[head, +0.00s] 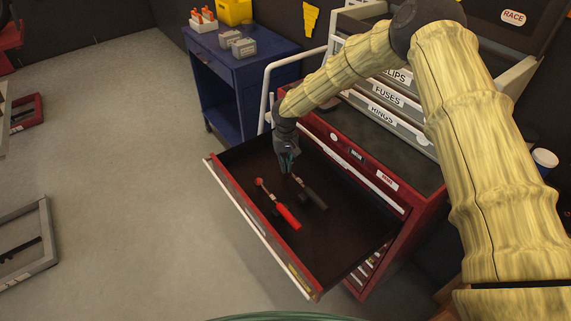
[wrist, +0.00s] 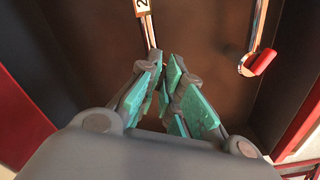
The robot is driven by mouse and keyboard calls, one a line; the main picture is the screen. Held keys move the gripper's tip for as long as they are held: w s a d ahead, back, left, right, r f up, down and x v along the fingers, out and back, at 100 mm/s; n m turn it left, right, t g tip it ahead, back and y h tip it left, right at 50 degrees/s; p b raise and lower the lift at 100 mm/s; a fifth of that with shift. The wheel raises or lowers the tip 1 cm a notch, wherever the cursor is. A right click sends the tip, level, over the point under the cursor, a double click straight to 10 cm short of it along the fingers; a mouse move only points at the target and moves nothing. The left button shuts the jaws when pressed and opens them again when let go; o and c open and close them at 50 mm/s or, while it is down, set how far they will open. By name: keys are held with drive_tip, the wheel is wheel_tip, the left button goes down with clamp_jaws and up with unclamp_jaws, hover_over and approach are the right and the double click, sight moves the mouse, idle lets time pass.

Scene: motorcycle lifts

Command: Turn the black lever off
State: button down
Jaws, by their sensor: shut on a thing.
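The black lever (head: 314,198) lies in the open drawer, its dark grip toward the lower right and a thin metal part toward my gripper. My gripper (head: 287,163) is over the drawer at the lever's upper end. In the wrist view, my gripper's green-padded fingers (wrist: 165,95) are closed together at a metal bar (wrist: 150,32), which runs up to a white tag with a "2". The fingers hide the place where they grip, and the dark grip is not clear in that view.
A red-handled lever (head: 287,216) lies left of the black one; its red end (wrist: 264,62) shows at right in the wrist view. The drawer (head: 340,260) sticks out of a red cabinet. A blue cart (head: 235,75) stands behind. The grey floor at left is mostly clear.

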drive_tip(key=shift+r+n, duration=0.1)
drive_tip(key=shift+n, duration=0.3)
drive_tip(key=shift+w+d+f+n+b, duration=0.1)
drive_tip(key=shift+n+b, duration=0.35)
drive_tip(key=shift+n, duration=0.15)
drive_tip(key=shift+w+d+f+n+b, duration=0.1)
drive_tip(key=shift+n+b, duration=0.35)
drive_tip(key=shift+n, duration=0.15)
drive_tip(key=shift+s+n, duration=0.1)
drive_tip(key=shift+n, duration=0.3)
drive_tip(key=shift+s+r+n, duration=0.1)
drive_tip(key=shift+r+n, duration=0.15)
drive_tip(key=shift+n, duration=0.05)
drive_tip(key=c, duration=1.6)
unclamp_jaws()
